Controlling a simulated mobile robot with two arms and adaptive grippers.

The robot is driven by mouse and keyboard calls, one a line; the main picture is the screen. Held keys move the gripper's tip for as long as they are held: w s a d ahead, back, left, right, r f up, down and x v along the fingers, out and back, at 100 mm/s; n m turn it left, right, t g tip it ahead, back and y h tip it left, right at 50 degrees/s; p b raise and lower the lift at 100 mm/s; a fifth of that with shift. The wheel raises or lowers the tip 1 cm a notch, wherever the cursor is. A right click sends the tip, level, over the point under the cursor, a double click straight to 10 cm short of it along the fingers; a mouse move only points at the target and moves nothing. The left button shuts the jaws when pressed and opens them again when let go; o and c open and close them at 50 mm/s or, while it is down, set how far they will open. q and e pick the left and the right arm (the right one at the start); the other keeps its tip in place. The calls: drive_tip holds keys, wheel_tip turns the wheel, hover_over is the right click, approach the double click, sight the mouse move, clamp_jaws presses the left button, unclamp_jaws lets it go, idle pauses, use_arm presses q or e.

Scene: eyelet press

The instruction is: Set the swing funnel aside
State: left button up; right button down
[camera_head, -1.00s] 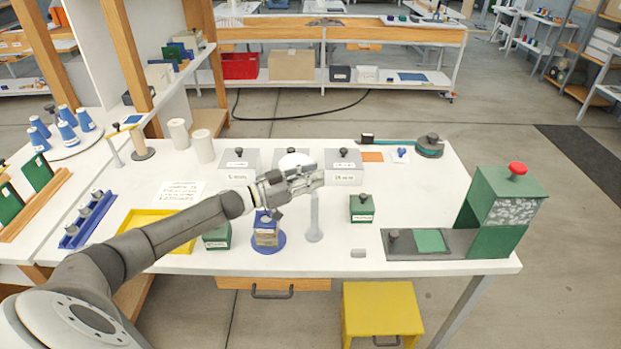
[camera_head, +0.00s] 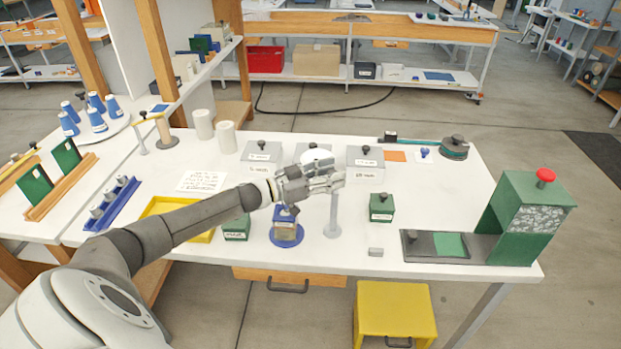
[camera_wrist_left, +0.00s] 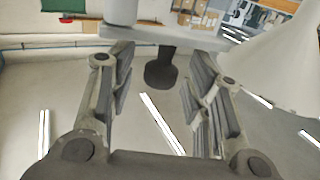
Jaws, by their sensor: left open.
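The swing funnel shows in the head view as a white rounded funnel (camera_head: 316,156) behind my left gripper, by a pale grey post (camera_head: 333,218) on the white bench. In the left wrist view the white funnel cone (camera_wrist_left: 272,62) is at the right, and a grey arm (camera_wrist_left: 215,38) crosses the top. A dark knob (camera_wrist_left: 160,72) hangs below that arm, between the spread fingers, with gaps on both sides. My left gripper (camera_head: 330,180) is open and empty over the bench at the post's top, which it partly hides. My right gripper is not seen.
A blue stand (camera_head: 287,232) and green boxes (camera_head: 381,207) stand close by. Grey lidded bins (camera_head: 365,162) are behind. A green press (camera_head: 525,220) with a red button is at the right. The bench (camera_head: 450,190) left of the press has clear room.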

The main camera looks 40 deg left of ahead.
use_arm(q)
drive_tip(key=v, duration=1.1)
drive_tip(key=shift+s, duration=0.1)
idle(0.5)
